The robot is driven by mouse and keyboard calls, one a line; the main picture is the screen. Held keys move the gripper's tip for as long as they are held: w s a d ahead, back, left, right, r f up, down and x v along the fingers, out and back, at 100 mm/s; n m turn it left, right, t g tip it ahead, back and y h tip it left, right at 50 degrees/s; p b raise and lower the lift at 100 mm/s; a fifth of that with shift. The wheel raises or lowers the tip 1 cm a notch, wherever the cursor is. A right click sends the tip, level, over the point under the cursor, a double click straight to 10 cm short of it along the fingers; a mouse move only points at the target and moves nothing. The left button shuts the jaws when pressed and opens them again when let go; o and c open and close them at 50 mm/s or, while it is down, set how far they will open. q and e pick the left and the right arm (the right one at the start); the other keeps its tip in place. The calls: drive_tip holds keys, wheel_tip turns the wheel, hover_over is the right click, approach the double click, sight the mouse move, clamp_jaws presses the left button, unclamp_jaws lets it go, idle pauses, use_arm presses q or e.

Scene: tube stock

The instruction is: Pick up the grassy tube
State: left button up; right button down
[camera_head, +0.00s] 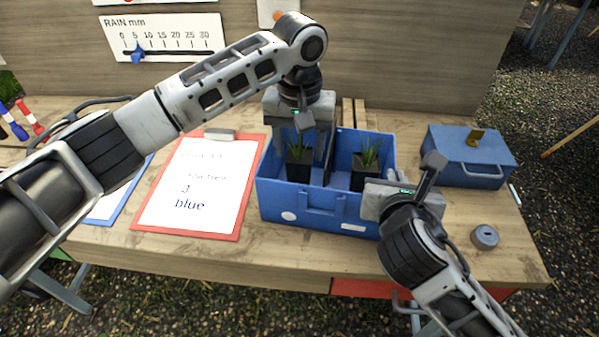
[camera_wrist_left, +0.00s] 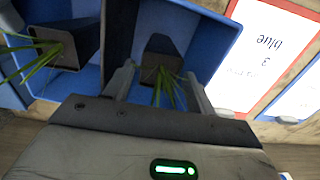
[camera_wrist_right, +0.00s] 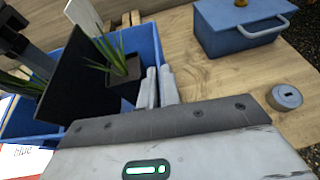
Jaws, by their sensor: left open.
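Two black tubes with green grassy leaves stand in a blue divided crate (camera_head: 275,200). The left grassy tube (camera_head: 299,169) is in the left compartment and the other grassy tube (camera_head: 364,180) in the right one. My left gripper (camera_head: 300,147) points down over the left compartment, open, with its fingers on either side of the left tube. In the left wrist view that tube (camera_wrist_left: 160,68) shows between the spread fingers (camera_wrist_left: 160,90); I cannot tell whether they touch it. My right gripper (camera_wrist_right: 157,85) has its fingers together, empty, by the crate's right front corner.
A blue lidded box (camera_head: 460,160) and a small grey round piece (camera_head: 485,237) lie to the right. A red clipboard (camera_head: 140,217) reading "3 blue" lies left of the crate. A rain gauge sign (camera_head: 165,35) hangs on the back board. Bare wood shows before the crate.

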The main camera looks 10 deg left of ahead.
use_arm(q)
drive_tip(key=shift+f, duration=1.35)
drive_tip(key=c, duration=1.2)
drive_tip(key=shift+o, duration=0.2)
wheel_tip(320, 180, up, 10)
drive_tip(key=shift+r, duration=0.1)
use_arm(e)
drive_tip(key=c, duration=1.5)
unclamp_jaws()
drive_tip(key=shift+c, duration=0.2)
drive_tip(key=shift+s, duration=0.1)
